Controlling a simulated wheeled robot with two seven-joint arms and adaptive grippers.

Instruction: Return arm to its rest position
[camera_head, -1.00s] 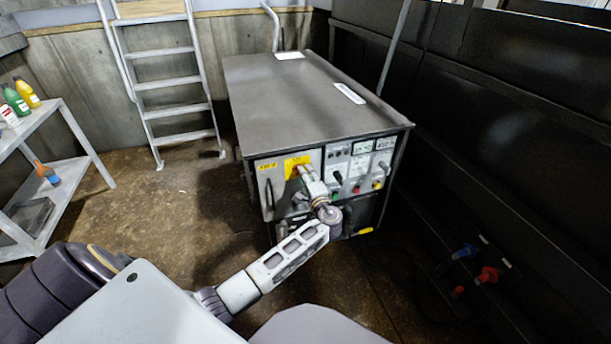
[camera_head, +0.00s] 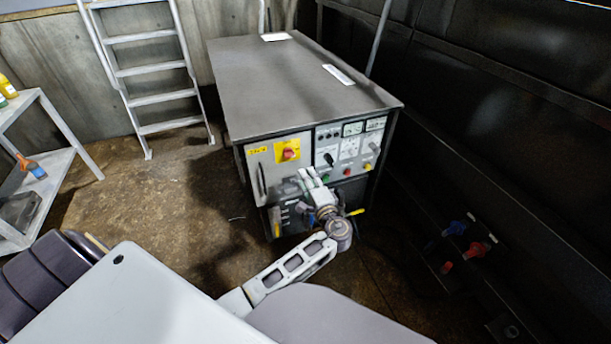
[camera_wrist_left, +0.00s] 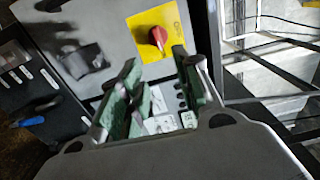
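My left arm comes in from the lower left in the head view. Its gripper (camera_head: 309,177) is in front of the grey cabinet (camera_head: 300,80), below and right of the red rotary switch on its yellow plate (camera_head: 287,150). In the left wrist view the green-padded fingers (camera_wrist_left: 155,75) are spread apart with nothing held between them. The red switch (camera_wrist_left: 157,36) shows beyond the fingertips, apart from them. My right gripper is not in either view.
A ladder (camera_head: 145,70) leans on the back wall. A shelf with bottles (camera_head: 40,150) stands at left. A dark wall with red and blue connectors (camera_head: 460,240) is at right. Brown floor (camera_head: 130,205) is open left of the cabinet.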

